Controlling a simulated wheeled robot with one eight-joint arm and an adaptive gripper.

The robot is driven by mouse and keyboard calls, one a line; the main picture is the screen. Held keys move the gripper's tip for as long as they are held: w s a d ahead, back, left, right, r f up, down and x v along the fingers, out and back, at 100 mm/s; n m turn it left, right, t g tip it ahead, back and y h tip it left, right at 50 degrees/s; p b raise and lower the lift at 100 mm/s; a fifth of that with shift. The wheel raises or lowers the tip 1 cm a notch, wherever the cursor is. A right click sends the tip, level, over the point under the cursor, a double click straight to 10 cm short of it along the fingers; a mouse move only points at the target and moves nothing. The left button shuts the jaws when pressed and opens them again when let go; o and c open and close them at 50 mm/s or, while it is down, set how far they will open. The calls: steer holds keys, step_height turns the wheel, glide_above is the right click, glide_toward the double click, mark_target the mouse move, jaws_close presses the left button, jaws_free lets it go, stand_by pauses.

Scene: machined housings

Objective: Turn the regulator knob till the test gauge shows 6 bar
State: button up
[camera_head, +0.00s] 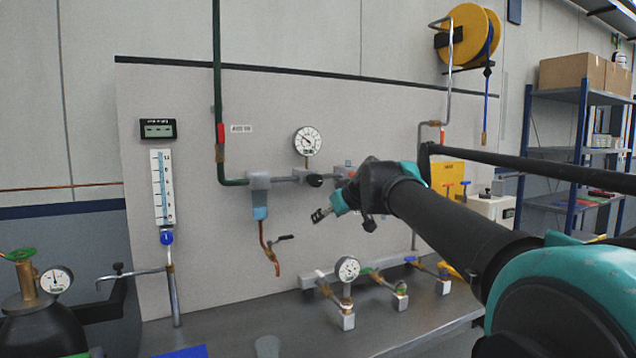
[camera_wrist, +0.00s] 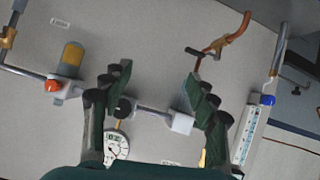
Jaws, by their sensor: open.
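A round white dial gauge (camera_head: 308,140) stands above the pipe run on the wall panel; its reading is too small to tell. Below it on the pipe is a black knob (camera_head: 314,180), which looks like the regulator knob. A second dial gauge (camera_head: 347,268) stands lower, on the bench manifold; I cannot tell which is the test gauge. My gripper (camera_head: 330,207) is open and empty, below and right of the knob. In the wrist view, my gripper (camera_wrist: 160,78) has its fingers spread, with the knob (camera_wrist: 122,110) beside the left finger and the gauge (camera_wrist: 116,143) near it.
A filter with a blue bowl (camera_head: 260,205) and a copper drain pipe hang left of the knob. A flow tube (camera_head: 163,188) stands farther left. Valves (camera_head: 400,290) line the bench. Blue shelving (camera_head: 580,140) is at right. The panel below the pipe is mostly clear.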

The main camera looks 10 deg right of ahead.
steer(key=t, duration=0.2)
glide_toward(317, 179)
steer(key=x, duration=1.1)
steer(key=c, duration=1.2)
